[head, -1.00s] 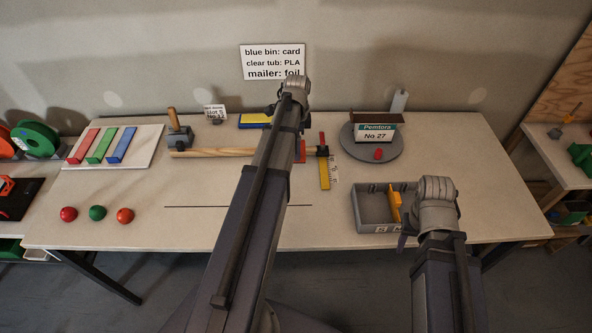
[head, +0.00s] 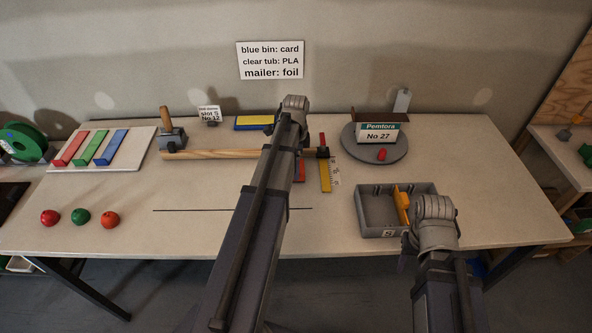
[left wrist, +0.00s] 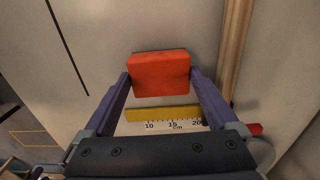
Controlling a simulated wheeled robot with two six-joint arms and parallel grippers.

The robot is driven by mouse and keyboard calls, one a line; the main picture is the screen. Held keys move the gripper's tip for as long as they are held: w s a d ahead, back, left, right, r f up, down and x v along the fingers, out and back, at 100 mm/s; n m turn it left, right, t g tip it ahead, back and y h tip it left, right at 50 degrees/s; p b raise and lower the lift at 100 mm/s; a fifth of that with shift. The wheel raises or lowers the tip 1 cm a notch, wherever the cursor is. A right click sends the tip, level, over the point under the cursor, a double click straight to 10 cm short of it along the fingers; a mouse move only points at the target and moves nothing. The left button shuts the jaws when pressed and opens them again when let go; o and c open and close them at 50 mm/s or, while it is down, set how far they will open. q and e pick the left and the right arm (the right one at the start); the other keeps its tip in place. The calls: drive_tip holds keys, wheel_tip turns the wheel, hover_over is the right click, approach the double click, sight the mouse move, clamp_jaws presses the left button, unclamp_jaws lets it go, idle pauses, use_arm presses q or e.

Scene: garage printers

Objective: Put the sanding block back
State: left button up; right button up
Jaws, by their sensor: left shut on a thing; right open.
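A red-orange block (left wrist: 160,74), which I take for the sanding block, sits between the fingers of my left gripper (left wrist: 160,82) in the left wrist view. The gripper is shut on it, above the table. In the head view my left arm hides most of the block; a red patch (head: 301,172) beside the arm may be part of it. My right gripper (head: 407,243) is open by the front of a grey compartment bin (head: 376,231). Its fingers are mostly hidden behind its wrist.
A round grey stand (head: 364,152) holds a box labelled No 27 (head: 378,133). Coloured bars lie on a white board (head: 130,160). Three balls (head: 80,216) lie front left. The front middle is clear.

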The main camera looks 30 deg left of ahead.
use_arm(q)
drive_tip(key=shift+f, duration=0.25)
use_arm(e)
drive_tip(key=shift+f, duration=0.3)
use_arm(q)
drive_tip(key=shift+f, duration=0.2)
drive_tip(key=o, duration=0.8)
drive_tip(key=shift+o, duration=0.2)
use_arm(e)
drive_tip(key=shift+f, duration=0.15)
use_arm(q)
drive_tip(key=shift+r, duration=0.1)
wheel_tip(320, 180, up, 12)
drive_tip(key=p, duration=1.2)
use_arm(e)
wheel_tip(320, 180, up, 12)
